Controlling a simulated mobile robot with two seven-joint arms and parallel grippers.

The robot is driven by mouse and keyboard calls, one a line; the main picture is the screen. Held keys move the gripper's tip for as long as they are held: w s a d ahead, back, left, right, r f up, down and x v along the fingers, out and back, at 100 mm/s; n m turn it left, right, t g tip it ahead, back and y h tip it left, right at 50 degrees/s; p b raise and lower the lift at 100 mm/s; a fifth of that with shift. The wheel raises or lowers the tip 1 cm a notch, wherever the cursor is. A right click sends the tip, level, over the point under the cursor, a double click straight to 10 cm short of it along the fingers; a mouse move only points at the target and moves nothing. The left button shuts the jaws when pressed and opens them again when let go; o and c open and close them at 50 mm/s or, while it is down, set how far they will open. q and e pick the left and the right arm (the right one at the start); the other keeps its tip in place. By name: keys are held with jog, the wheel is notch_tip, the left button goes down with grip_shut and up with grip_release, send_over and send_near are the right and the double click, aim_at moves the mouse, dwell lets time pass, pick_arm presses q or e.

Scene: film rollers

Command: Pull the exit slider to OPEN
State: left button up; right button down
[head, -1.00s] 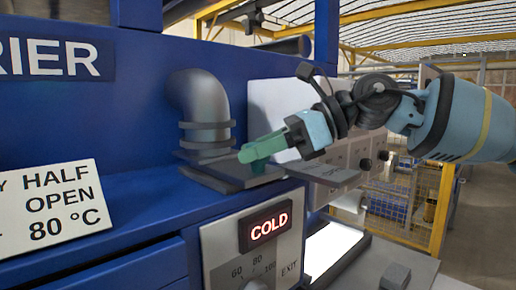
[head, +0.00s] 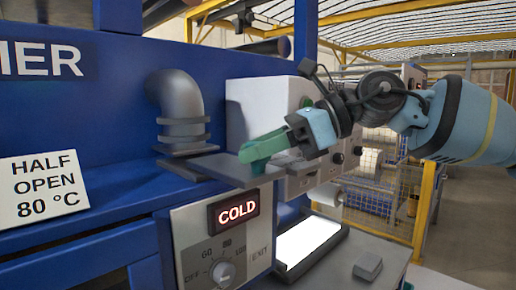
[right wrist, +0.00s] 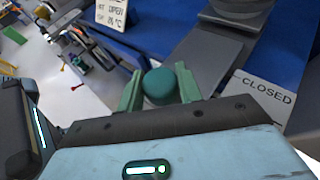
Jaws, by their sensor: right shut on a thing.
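The exit slider (head: 212,169) is a flat dark grey plate below the grey pipe elbow, reaching out to the right over the blue ledge. My right gripper (head: 262,150), with green fingers, is at the plate's outer end. In the right wrist view its two fingers stand on either side of a round teal knob (right wrist: 160,86), shut on it. The grey slider plate (right wrist: 205,60) runs from there back toward the pipe base. A white CLOSED label (right wrist: 264,97) lies beside the plate. My left gripper is not in view.
The grey pipe elbow (head: 180,108) stands behind the plate. A panel with a dial and a COLD display (head: 238,209) is below. A white cabinet (head: 262,108) is behind the gripper. A lit white panel (head: 308,243) lies at the lower right. A HALF OPEN 80 °C sign (head: 42,190) is at left.

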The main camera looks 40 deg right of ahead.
jog(key=shift+s+a+f, duration=0.1)
jog(key=shift+f, duration=0.05)
jog(key=c, duration=1.3)
grip_release()
jog(key=o, duration=0.4)
jog(key=shift+s, duration=0.25)
jog(key=shift+c, duration=0.2)
jog(key=shift+w, duration=0.1)
jog(key=v, duration=0.8)
jog(key=shift+b, duration=0.35)
jog(key=shift+w, duration=0.1)
